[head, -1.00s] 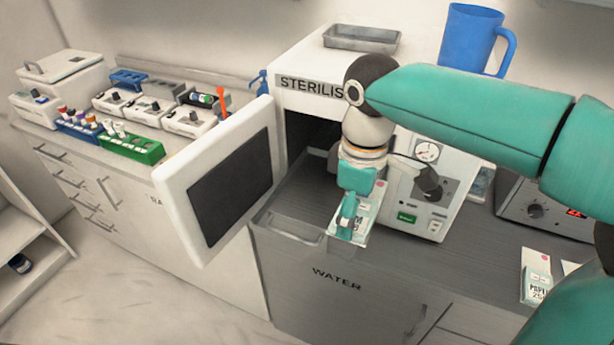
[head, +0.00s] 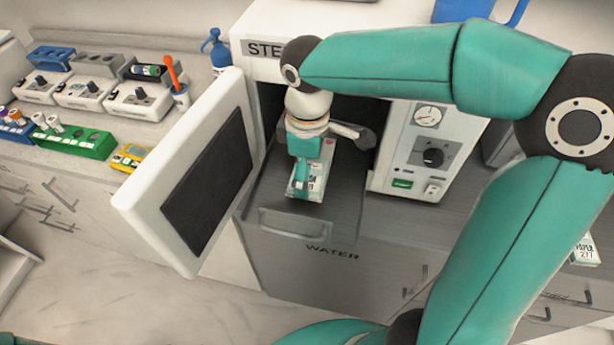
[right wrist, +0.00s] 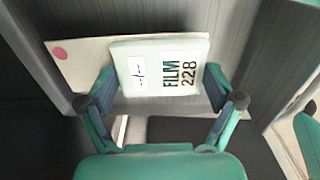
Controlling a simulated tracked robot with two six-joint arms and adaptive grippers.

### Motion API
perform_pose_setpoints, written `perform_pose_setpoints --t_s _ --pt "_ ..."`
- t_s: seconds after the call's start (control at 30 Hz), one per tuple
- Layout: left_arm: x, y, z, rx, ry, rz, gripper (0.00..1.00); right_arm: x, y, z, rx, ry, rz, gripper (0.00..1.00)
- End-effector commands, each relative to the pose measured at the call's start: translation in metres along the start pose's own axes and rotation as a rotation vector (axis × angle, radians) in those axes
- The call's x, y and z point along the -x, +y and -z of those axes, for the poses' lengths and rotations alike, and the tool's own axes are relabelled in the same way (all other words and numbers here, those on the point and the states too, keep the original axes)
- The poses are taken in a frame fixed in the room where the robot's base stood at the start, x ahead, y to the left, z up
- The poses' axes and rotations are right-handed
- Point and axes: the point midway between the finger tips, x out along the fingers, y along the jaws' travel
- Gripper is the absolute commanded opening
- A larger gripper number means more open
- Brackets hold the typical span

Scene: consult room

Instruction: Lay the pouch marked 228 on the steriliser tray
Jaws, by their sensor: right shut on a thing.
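The pouch (head: 318,172) is a flat white packet with a pale green face. In the right wrist view its label reads FILM 228 (right wrist: 165,68). My right gripper (head: 302,185) is shut on it; in the right wrist view the fingers (right wrist: 160,85) grip its two sides. The steriliser tray (head: 342,210) is a dark grey ridged plate with a front handle, in front of the open steriliser chamber. The pouch is over this tray; I cannot tell whether it touches. My left gripper is not in view.
The white steriliser door (head: 185,175) stands open left of the tray. The control panel (head: 428,150) is close on the right. Another pouch, marked PAPER 277 (head: 585,250), lies at the far right. A side counter holds several racks and devices, including a green rack (head: 75,140).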

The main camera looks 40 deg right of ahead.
Motion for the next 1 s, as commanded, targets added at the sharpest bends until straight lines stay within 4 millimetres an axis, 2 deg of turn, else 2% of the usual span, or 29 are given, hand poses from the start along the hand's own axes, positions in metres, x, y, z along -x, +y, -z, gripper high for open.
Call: perform_pose_setpoints --t_s 0.2,0.6,0.63,0.67,1.0 --pt "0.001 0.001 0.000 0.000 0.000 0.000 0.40 -0.027 -0.001 0.000 -0.001 -0.002 0.002 0.64" --pt "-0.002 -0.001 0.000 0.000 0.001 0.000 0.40 -0.033 0.000 0.000 0.000 0.000 0.000 0.64" --pt "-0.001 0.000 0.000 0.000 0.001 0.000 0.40 -0.032 0.000 0.000 0.000 0.001 0.000 0.96" --pt "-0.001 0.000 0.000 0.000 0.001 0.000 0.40 -0.032 0.000 0.000 0.000 0.001 0.000 1.00" --pt "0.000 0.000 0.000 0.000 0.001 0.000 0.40 -0.031 0.000 0.000 0.000 0.000 0.000 1.00"
